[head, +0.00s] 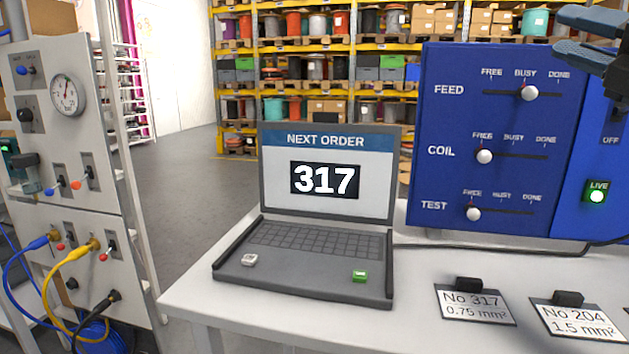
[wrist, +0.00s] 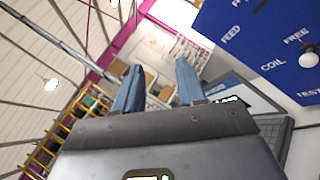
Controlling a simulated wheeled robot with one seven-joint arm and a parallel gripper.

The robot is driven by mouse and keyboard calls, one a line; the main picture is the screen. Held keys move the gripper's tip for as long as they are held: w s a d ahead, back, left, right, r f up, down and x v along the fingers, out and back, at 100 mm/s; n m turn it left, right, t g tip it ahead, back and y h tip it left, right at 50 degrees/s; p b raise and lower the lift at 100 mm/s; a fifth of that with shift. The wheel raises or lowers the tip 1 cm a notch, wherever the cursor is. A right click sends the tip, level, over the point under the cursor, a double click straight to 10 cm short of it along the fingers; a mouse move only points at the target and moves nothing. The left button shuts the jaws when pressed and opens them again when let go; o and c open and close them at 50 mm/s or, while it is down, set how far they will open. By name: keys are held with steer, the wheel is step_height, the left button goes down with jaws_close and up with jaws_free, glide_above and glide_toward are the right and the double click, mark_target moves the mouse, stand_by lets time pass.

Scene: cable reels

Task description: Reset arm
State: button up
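My gripper (head: 588,36) shows at the top right edge of the head view, in front of the blue panel. In the wrist view my gripper (wrist: 158,88) points up and away, its two blue-grey fingers apart with nothing between them. The rest of my arm is mostly outside the head view.
A laptop (head: 325,205) reading "NEXT ORDER 317" stands on the white table (head: 210,295). The blue slider panel (head: 495,140) has FEED at BUSY, COIL and TEST at FREE. Tags No 317 (head: 475,304) and No 204 (head: 578,322) lie front right. A grey panel (head: 60,130) stands left.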

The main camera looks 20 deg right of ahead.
steer(key=a+f+m+h, duration=0.4)
steer(key=a+f+m, duration=0.1)
steer(key=f+m, duration=0.6)
steer(key=a+f+m+h, duration=0.3)
steer(key=a+f+m, duration=0.1)
steer(key=f+m, duration=0.7)
steer(key=s+a+f+m+g, duration=0.2)
steer(key=s+a+f, duration=0.25)
steer(key=f, duration=0.35)
steer(key=s+a+f+m+g, duration=0.2)
steer(key=s+a+f, duration=0.25)
steer(key=f, duration=0.35)
steer(key=s+a+f+g+y, duration=0.2)
steer(key=s+a+f+y, duration=0.15)
steer(key=s, duration=0.75)
steer(key=s+a+f+g+y, duration=0.1)
steer(key=s+a+f+y, duration=0.2)
steer(key=s, duration=0.7)
step_height(320, 180, down, 11)
steer(key=h+b, duration=0.1)
steer(key=b, duration=0.9)
steer(key=shift+s+d, duration=0.15)
steer(key=shift+d, duration=0.1)
